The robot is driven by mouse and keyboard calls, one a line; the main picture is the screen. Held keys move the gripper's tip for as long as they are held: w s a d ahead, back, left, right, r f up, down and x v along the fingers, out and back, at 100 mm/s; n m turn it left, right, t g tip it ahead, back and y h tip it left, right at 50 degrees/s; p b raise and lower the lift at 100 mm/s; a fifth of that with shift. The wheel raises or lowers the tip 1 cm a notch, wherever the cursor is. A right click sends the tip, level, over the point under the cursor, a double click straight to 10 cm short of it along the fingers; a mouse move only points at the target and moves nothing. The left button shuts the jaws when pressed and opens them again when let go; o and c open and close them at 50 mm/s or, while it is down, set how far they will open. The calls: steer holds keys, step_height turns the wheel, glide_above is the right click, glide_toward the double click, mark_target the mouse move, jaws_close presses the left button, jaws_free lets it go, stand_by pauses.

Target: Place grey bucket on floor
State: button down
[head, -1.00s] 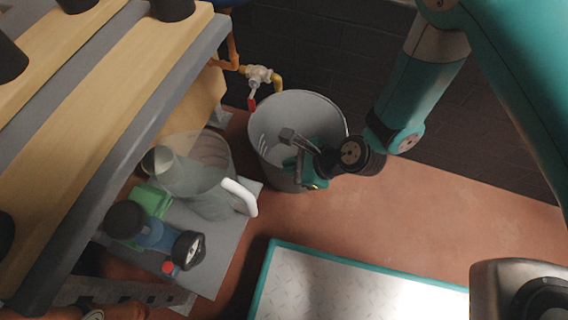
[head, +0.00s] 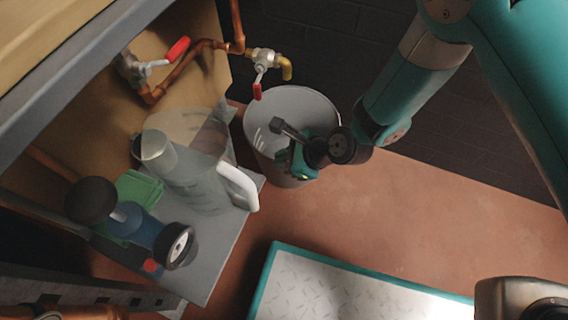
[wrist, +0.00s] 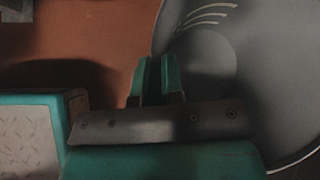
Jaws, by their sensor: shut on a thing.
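The grey bucket (head: 300,106) is upright or slightly tilted near the dark wall, below a yellow-ended tap, in the head view. My gripper (head: 300,158) reaches over its near right side and is shut on the bucket's wall. In the wrist view the bucket (wrist: 280,70) fills the right side, and my gripper's teal fingers (wrist: 156,82) are close together at its edge. The floor (head: 400,200) is reddish brown. The bucket's underside is hidden, so I cannot tell whether it touches the floor.
A grey board (head: 215,260) at the left bears a clear jug (head: 190,170), a green item (head: 138,188) and a blue pump-like tool (head: 145,228). A teal-edged metal plate (head: 340,290) lies in front. Copper pipes and a tap (head: 263,60) are behind. Floor to the right is clear.

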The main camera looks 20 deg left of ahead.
steer(key=shift+f, duration=0.65)
steer(key=shift+r, duration=0.15)
steer(key=c, duration=1.2)
jaws_free()
steer(key=shift+c, duration=0.2)
